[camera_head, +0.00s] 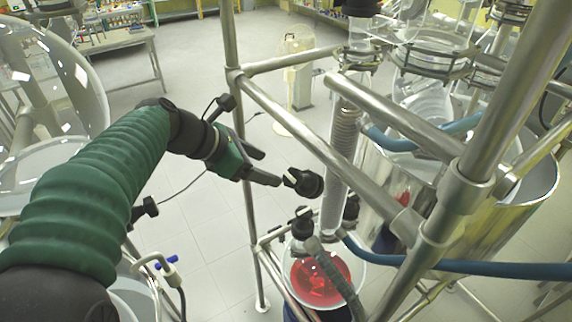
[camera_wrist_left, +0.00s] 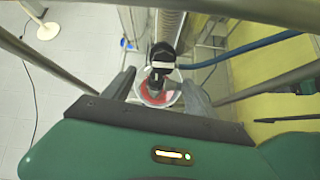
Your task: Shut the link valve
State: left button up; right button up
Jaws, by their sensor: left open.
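A black valve handle (camera_head: 305,182) sticks out sideways from the lower part of a vertical glass column, inside the metal frame. I take it as the link valve. My left gripper (camera_head: 271,167) is open and empty just left of it, with its fingers pointing at it. In the left wrist view, a black handle (camera_wrist_left: 163,57) lies between the spread fingers of the left gripper (camera_wrist_left: 159,77), farther out, with no contact to be seen. Whether the valve is open or shut cannot be told. My right gripper is not in view.
Steel frame tubes (camera_head: 285,112) run close to the left gripper. A second black fitting (camera_head: 301,222) sits lower, above a round glass vessel with red liquid (camera_head: 320,280). Blue hoses (camera_head: 470,268) cross at the right. A large glass vessel (camera_head: 50,90) stands at the left.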

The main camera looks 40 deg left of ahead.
aim_at(290, 176)
pick_arm(q)
jog(key=x, duration=0.3)
jog(key=p+x, duration=0.1)
jog(key=x, duration=0.2)
jog(key=d+x, duration=0.1)
jog(key=x, duration=0.2)
jog(key=shift+w+d+r, duration=0.2)
jog(key=shift+r, duration=0.05)
jog(key=shift+w+a+f, duration=0.1)
jog(key=shift+f, duration=0.1)
jog(key=shift+a+f, duration=0.1)
jog(key=shift+a, duration=0.5)
jog(key=c, duration=0.3)
jog(key=shift+d, duration=0.4)
jog(key=c, duration=1.1)
jog(key=shift+o, duration=0.2)
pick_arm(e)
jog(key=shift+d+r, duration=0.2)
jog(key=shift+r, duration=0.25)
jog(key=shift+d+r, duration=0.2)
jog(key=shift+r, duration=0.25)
pick_arm(q)
jog(key=shift+a, duration=0.1)
jog(key=shift+m, duration=0.3)
jog(key=shift+c, duration=0.2)
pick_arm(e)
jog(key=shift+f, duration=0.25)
